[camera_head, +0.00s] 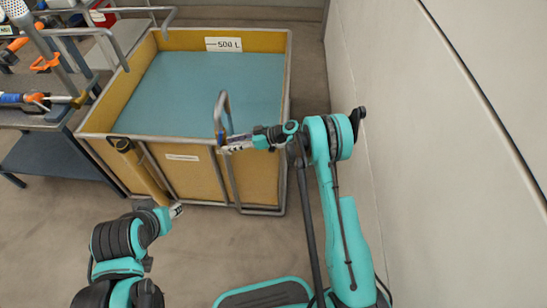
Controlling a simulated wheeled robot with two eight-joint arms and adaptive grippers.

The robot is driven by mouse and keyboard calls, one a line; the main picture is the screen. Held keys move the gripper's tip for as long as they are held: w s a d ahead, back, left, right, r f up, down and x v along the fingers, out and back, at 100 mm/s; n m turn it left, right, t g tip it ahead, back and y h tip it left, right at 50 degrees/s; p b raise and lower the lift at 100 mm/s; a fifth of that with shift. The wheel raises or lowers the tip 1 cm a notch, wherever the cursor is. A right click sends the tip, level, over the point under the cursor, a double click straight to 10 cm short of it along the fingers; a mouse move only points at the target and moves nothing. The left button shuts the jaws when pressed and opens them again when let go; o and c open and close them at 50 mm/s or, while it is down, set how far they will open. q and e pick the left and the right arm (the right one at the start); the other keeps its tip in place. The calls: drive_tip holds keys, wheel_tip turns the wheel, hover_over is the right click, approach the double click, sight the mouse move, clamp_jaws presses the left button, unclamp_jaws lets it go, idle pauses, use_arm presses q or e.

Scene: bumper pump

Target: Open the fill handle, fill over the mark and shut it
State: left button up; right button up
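A yellow tank (188,185) with a grey metal frame holds blue-green liquid (210,90). A white "500 L" label with a mark line (223,44) is on its back inner wall; the liquid meets that wall just below the label. A grey bent handle (223,105) stands at the tank's front rim, with a blue part low on it. My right gripper (222,147) is at the foot of this handle, at the front rim; whether it touches or grips is unclear. My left gripper (178,210) is low, in front of the tank's left corner, apart from it. Its finger opening is too small to tell.
A grey workbench (50,160) at left carries orange and blue tools (38,98) and metal bars. A pale wall (440,150) stands close on the right. The floor (225,250) in front is clear.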

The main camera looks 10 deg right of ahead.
drive_tip(key=s+d+f+t+y, duration=0.1)
drive_tip(key=s+d+f+y, duration=0.2)
drive_tip(key=d, duration=0.5)
wheel_tip(320, 180, up, 16)
drive_tip(key=s+a+m+h, duration=0.2)
drive_tip(key=m+h, duration=0.4)
use_arm(q)
drive_tip(key=shift+f+b, duration=0.55)
drive_tip(key=shift+f, duration=0.35)
use_arm(e)
drive_tip(key=s+d+r+m+h, duration=0.2)
drive_tip(key=s+r+h, duration=0.1)
drive_tip(key=s, duration=0.6)
drive_tip(key=s+d+r+m+h, duration=0.2)
drive_tip(key=s+r+h, duration=0.1)
drive_tip(key=s, duration=0.5)
drive_tip(key=shift+s+d+r+t, duration=0.4)
drive_tip(key=shift+r, duration=0.1)
idle(2.8)
